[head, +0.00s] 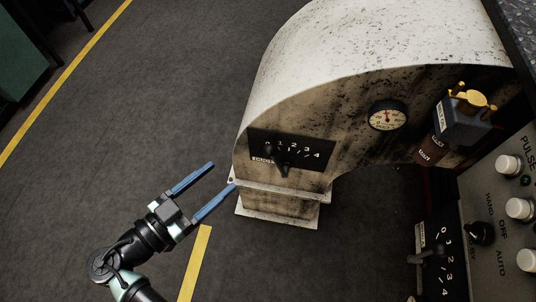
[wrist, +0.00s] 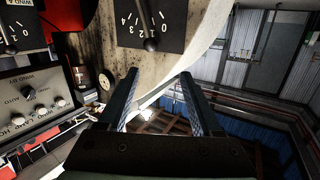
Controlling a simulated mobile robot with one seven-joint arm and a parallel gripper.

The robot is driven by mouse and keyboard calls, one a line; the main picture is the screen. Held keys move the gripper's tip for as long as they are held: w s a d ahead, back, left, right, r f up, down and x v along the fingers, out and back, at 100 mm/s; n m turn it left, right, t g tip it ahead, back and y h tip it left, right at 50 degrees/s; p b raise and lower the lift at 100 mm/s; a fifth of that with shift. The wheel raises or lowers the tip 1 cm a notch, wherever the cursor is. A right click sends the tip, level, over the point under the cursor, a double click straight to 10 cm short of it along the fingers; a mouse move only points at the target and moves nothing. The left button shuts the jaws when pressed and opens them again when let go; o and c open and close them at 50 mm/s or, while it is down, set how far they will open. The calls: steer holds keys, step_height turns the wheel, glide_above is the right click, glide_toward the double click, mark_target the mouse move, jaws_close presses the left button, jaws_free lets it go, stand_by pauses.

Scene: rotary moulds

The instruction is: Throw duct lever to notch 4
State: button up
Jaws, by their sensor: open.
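The duct lever (head: 284,170) is a short dark lever with a rounded knob. It sits on a black plate (head: 318,145) numbered 0 to 4, on the front of a stained white duct (head: 330,45). The wrist view shows the knob (wrist: 150,45) at the plate's lower edge, beyond the fingers. My gripper (head: 224,175) is open and empty, left of the duct in the head view, with blue fingers pointing up and right. It appears apart from the lever.
A round gauge (head: 388,115) and a dark box with a yellow valve-like top (head: 473,100) are right of the lever. A second numbered lever plate (head: 440,275) and a panel with white knobs (head: 507,190) stand at lower right. The floor on the left is clear.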

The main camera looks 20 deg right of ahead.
mark_target(265, 154)
steer(key=shift+m+h, duration=0.4)
steer(key=shift+h, duration=0.3)
steer(key=x, duration=0.4)
steer(key=s+f+b+x, duration=0.1)
steer(key=x, duration=0.3)
steer(key=f+b+x, duration=0.1)
steer(key=x, duration=0.3)
steer(key=shift+s+d+f, duration=0.1)
steer(key=shift+d+f, duration=0.15)
steer(key=shift+d, duration=0.35)
jaws_close()
